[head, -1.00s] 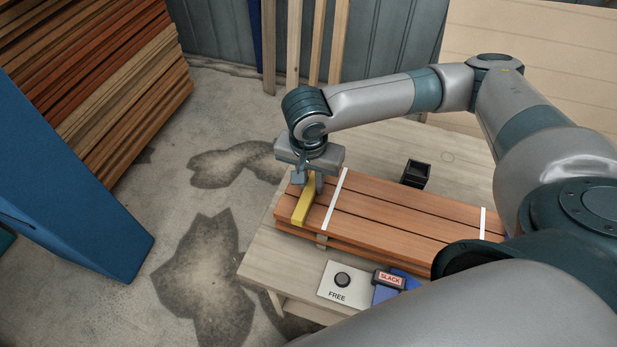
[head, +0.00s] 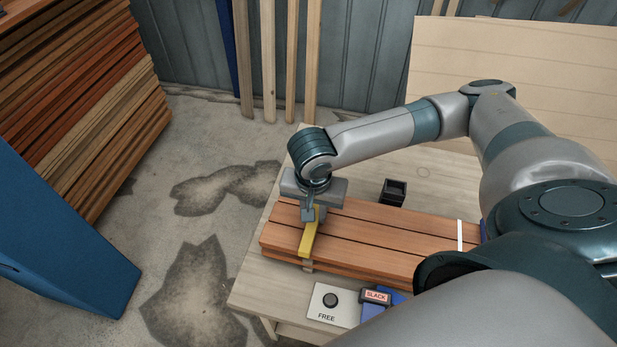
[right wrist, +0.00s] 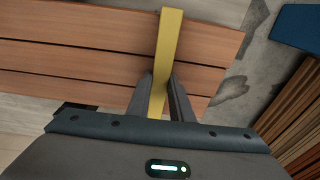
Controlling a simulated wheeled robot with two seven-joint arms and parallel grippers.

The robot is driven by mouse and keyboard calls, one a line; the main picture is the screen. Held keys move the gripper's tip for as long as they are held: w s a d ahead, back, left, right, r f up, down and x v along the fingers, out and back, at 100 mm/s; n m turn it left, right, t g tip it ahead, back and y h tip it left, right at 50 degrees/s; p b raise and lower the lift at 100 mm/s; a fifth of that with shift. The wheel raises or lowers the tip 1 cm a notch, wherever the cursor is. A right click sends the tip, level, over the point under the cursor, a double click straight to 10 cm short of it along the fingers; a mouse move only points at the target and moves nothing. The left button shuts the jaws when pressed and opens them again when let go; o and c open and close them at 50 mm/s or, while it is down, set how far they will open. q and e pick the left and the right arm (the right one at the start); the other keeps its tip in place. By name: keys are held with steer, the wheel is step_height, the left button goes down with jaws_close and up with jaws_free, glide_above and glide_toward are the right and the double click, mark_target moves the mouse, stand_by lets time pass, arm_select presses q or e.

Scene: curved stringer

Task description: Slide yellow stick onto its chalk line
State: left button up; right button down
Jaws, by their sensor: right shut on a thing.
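The yellow stick (head: 308,240) lies across the stack of reddish-brown boards (head: 380,237), near its left end. It also shows in the right wrist view (right wrist: 171,45). My right gripper (head: 313,210) is shut on the stick towards its far end, with a finger on each side of it in the right wrist view (right wrist: 162,98). One white chalk line (head: 460,236) shows bare towards the right end of the boards. No white line shows beside the yellow stick; whether one lies under it is hidden. My left gripper is not in view.
The boards rest on a pale wooden table (head: 262,285). A small dark box (head: 394,191) stands behind them. In front are a FREE button plate (head: 332,303) and a blue piece with a SLACK label (head: 377,296). A blue panel (head: 60,240) stands at left.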

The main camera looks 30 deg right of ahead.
steer(key=shift+s+d, duration=0.3)
steer(key=shift+s, duration=0.05)
steer(key=c, duration=1.5)
jaws_free()
steer(key=shift+r, duration=0.1)
steer(key=r, duration=0.8)
steer(key=s+a+r, duration=0.1)
steer(key=r, duration=0.2)
steer(key=shift+r, duration=0.4)
